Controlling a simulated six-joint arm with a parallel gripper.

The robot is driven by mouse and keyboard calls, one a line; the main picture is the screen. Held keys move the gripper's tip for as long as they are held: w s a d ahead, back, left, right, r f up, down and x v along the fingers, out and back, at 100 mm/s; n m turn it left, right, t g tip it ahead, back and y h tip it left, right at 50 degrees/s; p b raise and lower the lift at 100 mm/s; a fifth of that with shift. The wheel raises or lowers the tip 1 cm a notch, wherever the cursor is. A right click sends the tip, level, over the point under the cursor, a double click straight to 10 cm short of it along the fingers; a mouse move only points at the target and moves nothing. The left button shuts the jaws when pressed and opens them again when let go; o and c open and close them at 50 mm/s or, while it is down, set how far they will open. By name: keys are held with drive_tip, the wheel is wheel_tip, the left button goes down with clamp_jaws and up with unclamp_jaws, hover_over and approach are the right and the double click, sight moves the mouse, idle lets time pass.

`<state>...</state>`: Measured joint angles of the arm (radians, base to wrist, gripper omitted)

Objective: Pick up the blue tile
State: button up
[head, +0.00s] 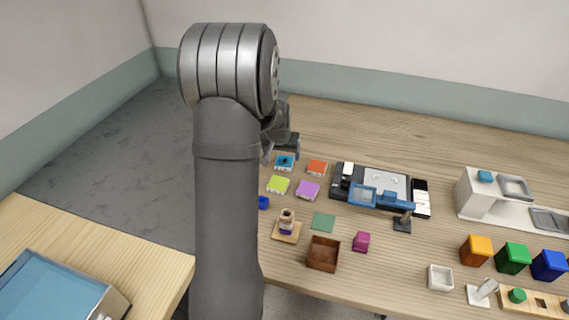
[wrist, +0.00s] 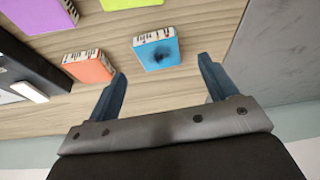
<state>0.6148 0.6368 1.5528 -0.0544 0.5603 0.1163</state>
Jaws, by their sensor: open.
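The blue tile (wrist: 157,49) lies on the wooden table in the wrist view, with a dark round mark on its top and black-and-white markings along one edge. In the head view the blue tile (head: 285,161) is at the far left of the group of tiles. My gripper (wrist: 162,82) is open, its two blue fingers wide apart and nothing between them. The tile shows beyond the fingertips, between their lines, and looks apart from them. In the head view my gripper (head: 283,148) is partly hidden behind my arm, just above and behind the tile.
An orange tile (wrist: 90,66) lies beside the blue one. A purple tile (head: 308,190) and a lime tile (head: 278,185) are nearer the front. A black device (head: 341,182) stands to the right. The table edge is close on the left.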

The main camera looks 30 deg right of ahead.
sight(285, 161)
drive_tip(key=shift+d+x, duration=0.1)
drive_tip(key=shift+x, duration=1.2)
drive_tip(key=shift+d+x, duration=0.15)
drive_tip(key=shift+x, duration=1.15)
drive_tip(key=shift+r, duration=0.15)
drive_tip(key=c, duration=1.1)
drive_tip(key=shift+c, duration=0.2)
